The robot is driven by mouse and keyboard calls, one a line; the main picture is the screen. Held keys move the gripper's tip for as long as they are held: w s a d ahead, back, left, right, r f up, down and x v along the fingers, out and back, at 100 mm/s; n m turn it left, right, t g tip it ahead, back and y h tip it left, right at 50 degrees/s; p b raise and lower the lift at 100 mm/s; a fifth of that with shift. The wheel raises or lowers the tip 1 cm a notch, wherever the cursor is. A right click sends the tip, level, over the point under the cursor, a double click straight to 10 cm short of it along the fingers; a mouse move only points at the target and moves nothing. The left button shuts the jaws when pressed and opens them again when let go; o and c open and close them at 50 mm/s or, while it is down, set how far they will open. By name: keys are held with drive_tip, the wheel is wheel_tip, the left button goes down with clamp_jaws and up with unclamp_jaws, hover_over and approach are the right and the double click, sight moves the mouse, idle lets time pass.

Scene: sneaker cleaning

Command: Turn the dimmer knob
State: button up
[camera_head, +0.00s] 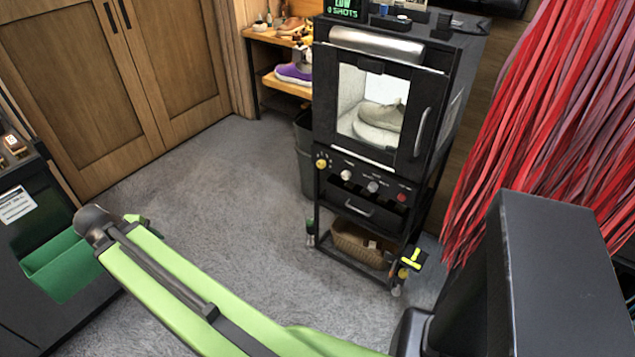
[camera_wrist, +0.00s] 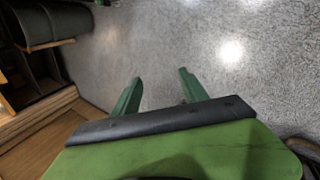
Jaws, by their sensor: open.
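A black display cabinet (camera_head: 375,120) stands right of centre in the head view. Its front panel (camera_head: 390,186) carries a yellow knob (camera_head: 322,163), a white knob (camera_head: 346,175), a grey knob (camera_head: 373,187) and a red button-like control (camera_head: 402,196). I cannot tell which is the dimmer knob; the labels are too small to read. My green arm reaches to the lower left, away from the panel. In the wrist view my gripper (camera_wrist: 160,75) is open and empty, with two green fingers apart over grey carpet. No knob shows in that view.
A shoe (camera_head: 381,117) sits behind the cabinet's glass. A dark bin (camera_head: 304,150) stands left of it, and red strands (camera_head: 550,110) hang at right. A green box (camera_head: 62,265) is at lower left. Open carpet (camera_head: 225,190) lies between the wooden doors (camera_head: 95,85) and cabinet.

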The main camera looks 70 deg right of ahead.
drive_tip(key=s+d+f+n+h+b, duration=0.2)
drive_tip(key=d+f+b, duration=0.2)
drive_tip(key=d, duration=0.4)
drive_tip(key=s+d+f+n+h+b, duration=0.15)
drive_tip(key=d+f+b, duration=0.25)
drive_tip(key=d, duration=0.5)
drive_tip(key=n+g+h+b, duration=0.5)
drive_tip(key=n+h+b, duration=0.45)
drive_tip(key=b, duration=0.95)
approach(319, 165)
drive_tip(key=shift+n, duration=0.4)
drive_tip(key=x, duration=0.9)
drive_tip(key=shift+s+d, duration=0.1)
drive_tip(key=shift+d, duration=0.25)
clamp_jaws()
drive_tip(key=shift+a, duration=0.2)
drive_tip(key=shift+d, duration=0.15)
